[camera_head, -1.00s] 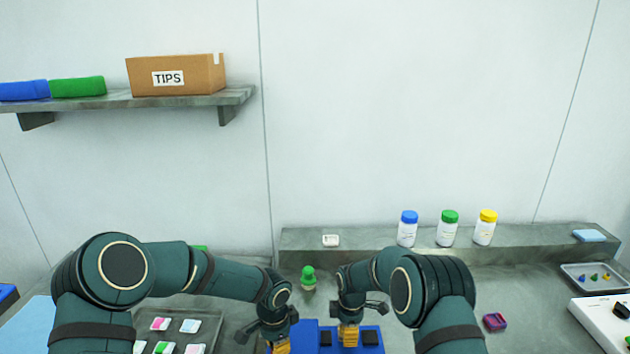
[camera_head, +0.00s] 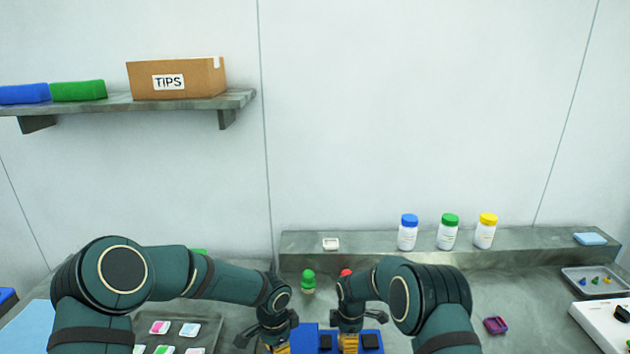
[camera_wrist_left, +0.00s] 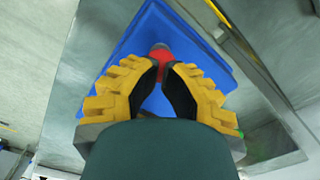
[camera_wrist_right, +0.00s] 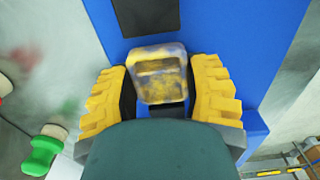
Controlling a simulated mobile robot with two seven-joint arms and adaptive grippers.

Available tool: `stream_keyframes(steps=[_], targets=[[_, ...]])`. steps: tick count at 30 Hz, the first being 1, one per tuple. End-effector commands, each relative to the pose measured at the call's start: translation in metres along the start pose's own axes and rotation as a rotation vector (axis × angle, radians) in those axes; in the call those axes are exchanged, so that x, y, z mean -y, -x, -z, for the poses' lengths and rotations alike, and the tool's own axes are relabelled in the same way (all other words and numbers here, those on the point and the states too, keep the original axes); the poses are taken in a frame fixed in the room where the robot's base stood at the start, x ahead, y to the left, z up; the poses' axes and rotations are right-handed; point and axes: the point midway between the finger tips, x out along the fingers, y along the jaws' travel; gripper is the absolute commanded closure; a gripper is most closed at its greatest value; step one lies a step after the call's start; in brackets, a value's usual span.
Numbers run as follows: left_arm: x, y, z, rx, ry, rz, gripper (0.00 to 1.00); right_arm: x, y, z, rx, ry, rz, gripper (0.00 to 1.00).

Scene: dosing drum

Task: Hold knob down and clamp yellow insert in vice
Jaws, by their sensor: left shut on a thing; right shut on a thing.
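The blue vice (camera_head: 312,334) stands at the bottom middle of the head view, with dark jaw pads (camera_head: 370,341) on top. My left gripper (camera_head: 281,347) is at its left end; in the left wrist view (camera_wrist_left: 160,75) its yellow fingers are shut on the red knob (camera_wrist_left: 160,54), which sits over the blue base. My right gripper (camera_head: 348,343) is over the vice between the dark pads. In the right wrist view (camera_wrist_right: 160,85) it is shut on the yellow insert (camera_wrist_right: 158,72), which has worn, greyish patches. Whether the insert touches the vice bed is hidden.
A green-topped piece (camera_head: 308,281) and a red-topped piece (camera_head: 346,272) stand behind the vice, close to my right arm. Three capped bottles (camera_head: 447,232) stand on the back ledge. A tray (camera_head: 192,322) lies left, a purple item (camera_head: 495,325) right.

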Motion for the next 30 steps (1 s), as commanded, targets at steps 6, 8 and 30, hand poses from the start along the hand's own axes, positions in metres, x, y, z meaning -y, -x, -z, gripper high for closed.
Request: stream_keyframes(steps=[6,8,30], targets=[[-0.0013,-0.0023,-0.0013,0.004,0.0,-0.004,1.0,-0.0002,-0.0001,0.0001,0.0,0.0,-0.001,0.81],[-0.0013,-0.0023,-0.0013,0.004,0.0,-0.004,1.0,-0.0002,0.0,0.0002,-0.001,-0.001,0.0,0.81],[-0.0013,-0.0023,-0.0013,0.004,0.0,-0.004,1.0,-0.0001,0.0,0.0003,0.0,0.0,0.0,0.0]])
